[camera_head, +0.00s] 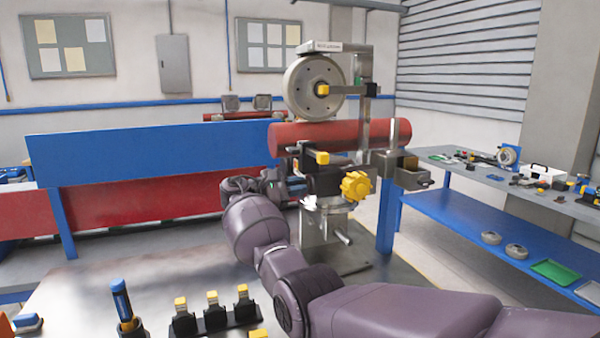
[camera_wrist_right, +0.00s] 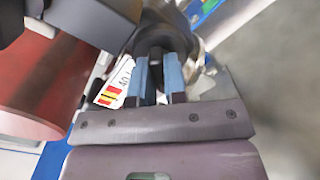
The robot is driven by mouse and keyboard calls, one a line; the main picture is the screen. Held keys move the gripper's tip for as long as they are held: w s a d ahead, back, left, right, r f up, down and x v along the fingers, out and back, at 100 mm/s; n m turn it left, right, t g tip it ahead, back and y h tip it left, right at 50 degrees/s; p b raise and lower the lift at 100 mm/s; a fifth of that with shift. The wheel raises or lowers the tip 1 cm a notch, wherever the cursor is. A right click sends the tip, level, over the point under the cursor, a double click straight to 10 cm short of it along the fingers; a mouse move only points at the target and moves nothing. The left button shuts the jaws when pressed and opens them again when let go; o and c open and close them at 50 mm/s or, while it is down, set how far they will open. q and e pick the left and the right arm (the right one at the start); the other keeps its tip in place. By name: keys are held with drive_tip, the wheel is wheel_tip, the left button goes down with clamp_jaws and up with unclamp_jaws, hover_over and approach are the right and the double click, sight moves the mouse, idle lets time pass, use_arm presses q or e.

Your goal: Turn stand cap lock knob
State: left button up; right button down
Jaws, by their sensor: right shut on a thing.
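My right gripper (camera_head: 275,184) is at the left side of the stand, left of the yellow knob. In the right wrist view its blue-padded fingers (camera_wrist_right: 158,78) are shut on a dark part in front of a dark round body (camera_wrist_right: 165,35). The gripped part is mostly hidden, so I cannot tell if it is the lock knob. My left gripper is out of view.
A large wheel (camera_head: 313,87) on an upright frame stands above the cylinder. A blue and red barrier (camera_head: 130,155) is behind on the left. Yellow-topped tools in a black holder (camera_head: 215,318) stand at the front. A side table (camera_head: 455,165) with small parts is on the right.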

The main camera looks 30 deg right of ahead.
drive_tip(key=shift+d+r+n+p, duration=0.1)
drive_tip(key=shift+r+n+p, duration=0.1)
drive_tip(key=shift+n+p, duration=1.2)
drive_tip(key=shift+p, duration=0.2)
drive_tip(key=n+p, duration=0.1)
drive_tip(key=n, duration=0.2)
drive_tip(key=shift+f, duration=0.2)
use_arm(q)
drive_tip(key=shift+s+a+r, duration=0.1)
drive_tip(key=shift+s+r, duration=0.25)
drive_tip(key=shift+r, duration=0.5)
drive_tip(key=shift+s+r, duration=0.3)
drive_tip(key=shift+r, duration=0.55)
use_arm(e)
drive_tip(key=shift+n, duration=1.3)
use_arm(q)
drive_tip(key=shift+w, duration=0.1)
use_arm(e)
drive_tip(key=c, duration=1.2)
unclamp_jaws()
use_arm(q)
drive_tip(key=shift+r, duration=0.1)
use_arm(e)
drive_tip(key=shift+o, duration=0.2)
